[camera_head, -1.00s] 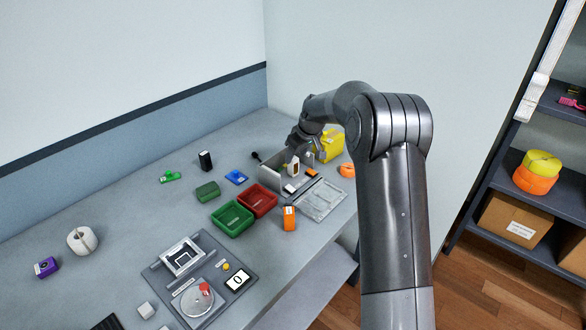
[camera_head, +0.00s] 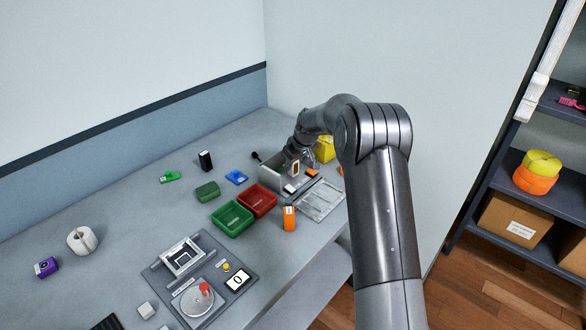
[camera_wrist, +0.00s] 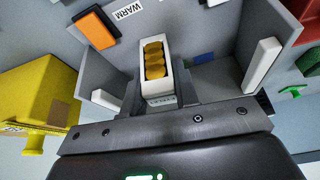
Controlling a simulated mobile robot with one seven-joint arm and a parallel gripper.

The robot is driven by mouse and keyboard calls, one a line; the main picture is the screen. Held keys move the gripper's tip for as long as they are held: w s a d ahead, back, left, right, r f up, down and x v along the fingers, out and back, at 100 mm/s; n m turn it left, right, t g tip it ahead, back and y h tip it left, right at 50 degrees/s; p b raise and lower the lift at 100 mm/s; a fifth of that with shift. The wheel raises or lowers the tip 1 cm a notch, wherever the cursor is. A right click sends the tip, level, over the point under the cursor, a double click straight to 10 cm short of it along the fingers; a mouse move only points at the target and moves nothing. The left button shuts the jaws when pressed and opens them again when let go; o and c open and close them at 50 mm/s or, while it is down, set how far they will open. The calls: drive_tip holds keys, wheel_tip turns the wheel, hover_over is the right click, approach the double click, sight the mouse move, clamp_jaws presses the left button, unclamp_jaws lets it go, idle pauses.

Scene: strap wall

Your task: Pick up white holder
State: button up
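The white holder (camera_wrist: 171,76) is a narrow white tray with a row of yellow round pieces in it. In the wrist view it stands upright in the picture just beyond my gripper. In the head view a small white piece, likely this holder (camera_head: 295,169), shows just under my gripper (camera_head: 298,157), inside the grey open box (camera_head: 268,180). Grey parts flank the holder's near end in the wrist view.
Grey walls stand on both sides in the wrist view. A yellow container (camera_head: 325,149) is close to my gripper. Red (camera_head: 268,211) and green (camera_head: 218,226) bins stand in front. The table's left half has free room.

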drive_tip(key=c, duration=0.5)
drive_tip(key=shift+r, duration=0.1)
drive_tip(key=shift+c, duration=0.2)
